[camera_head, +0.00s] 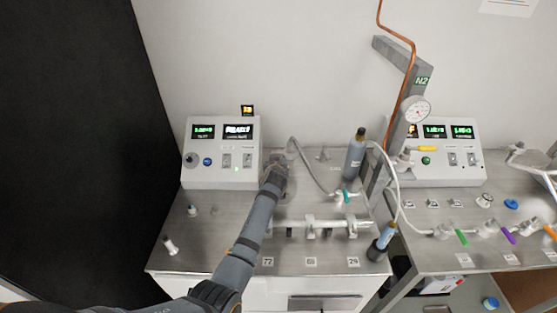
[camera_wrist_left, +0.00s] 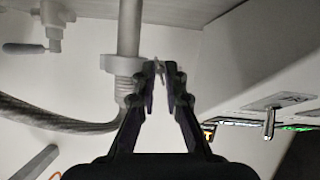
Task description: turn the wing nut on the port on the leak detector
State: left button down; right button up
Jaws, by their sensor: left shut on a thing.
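My left gripper (camera_head: 278,174) reaches over the bench to the port beside the white leak detector box (camera_head: 221,176). In the left wrist view, its fingers (camera_wrist_left: 159,82) are closed on a small metal wing nut (camera_wrist_left: 158,67) at the side of the port's clamp (camera_wrist_left: 122,63). A vertical pipe and a ribbed fitting (camera_wrist_left: 125,88) join at this clamp. In the head view my gripper hides most of the nut and port. My right gripper is not in view.
A braided hose (camera_head: 313,168) runs from the port to a teal-handled valve (camera_head: 347,196). A grey bottle (camera_head: 355,155) stands to the right. A horizontal metal manifold (camera_head: 325,226) lies in front. A toggle switch (camera_wrist_left: 269,122) shows near my gripper.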

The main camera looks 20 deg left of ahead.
pick_arm(q)
jog(key=shift+f, duration=0.15)
jog(key=c, duration=1.5)
grip_release()
jog(key=shift+a, duration=0.1)
